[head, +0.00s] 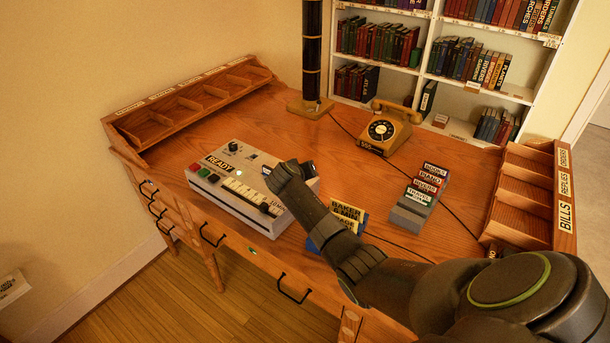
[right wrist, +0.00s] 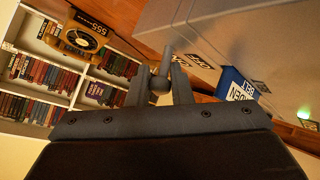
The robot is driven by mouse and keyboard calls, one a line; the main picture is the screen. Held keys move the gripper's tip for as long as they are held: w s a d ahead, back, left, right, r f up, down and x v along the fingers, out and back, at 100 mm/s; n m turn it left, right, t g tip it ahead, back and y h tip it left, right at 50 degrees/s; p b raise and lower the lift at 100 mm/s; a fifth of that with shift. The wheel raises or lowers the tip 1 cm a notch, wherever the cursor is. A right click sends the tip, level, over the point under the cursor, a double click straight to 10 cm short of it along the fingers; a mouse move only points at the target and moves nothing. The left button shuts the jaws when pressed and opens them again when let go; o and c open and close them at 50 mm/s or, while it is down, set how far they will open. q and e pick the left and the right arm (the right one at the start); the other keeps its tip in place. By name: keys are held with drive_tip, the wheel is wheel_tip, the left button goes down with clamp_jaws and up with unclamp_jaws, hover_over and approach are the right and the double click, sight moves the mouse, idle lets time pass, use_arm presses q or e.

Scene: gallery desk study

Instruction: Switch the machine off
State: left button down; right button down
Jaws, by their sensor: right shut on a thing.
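The machine (head: 238,185) is a pale grey box on the desk, with a READY label, a red and a green button, a row of cream keys and a dark knob. Its grey side (right wrist: 215,30) fills the top right of the right wrist view. My right gripper (right wrist: 158,88) is at the machine's right side and is shut on a small dark lever with a round knob (right wrist: 160,84). In the head view my arm and wrist (head: 290,182) hide the lever and part of the machine. My left gripper is out of view.
Blue and yellow labelled blocks (head: 347,214) stand right of the machine, partly behind my arm. A yellow telephone (head: 385,130), a grey card holder (head: 410,213), a dark column (head: 312,60) and wooden racks (head: 523,190) stand around. The desk's middle is mostly clear.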

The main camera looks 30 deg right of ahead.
drive_tip(key=shift+s+a+f+t+h+b, duration=0.1)
drive_tip(key=shift+a+f+t+h+b, duration=0.25)
drive_tip(key=shift+h+b, duration=0.6)
drive_tip(key=shift+r+n+t+b, duration=0.15)
drive_tip(key=shift+n+t+b, duration=0.15)
drive_tip(key=shift+b, duration=0.3)
drive_tip(key=c, duration=1.3)
unclamp_jaws()
drive_tip(key=shift+c, duration=0.2)
drive_tip(key=shift+a, duration=0.1)
drive_tip(key=b+v, duration=0.1)
drive_tip(key=v, duration=1.6)
drive_tip(key=shift+a, duration=0.25)
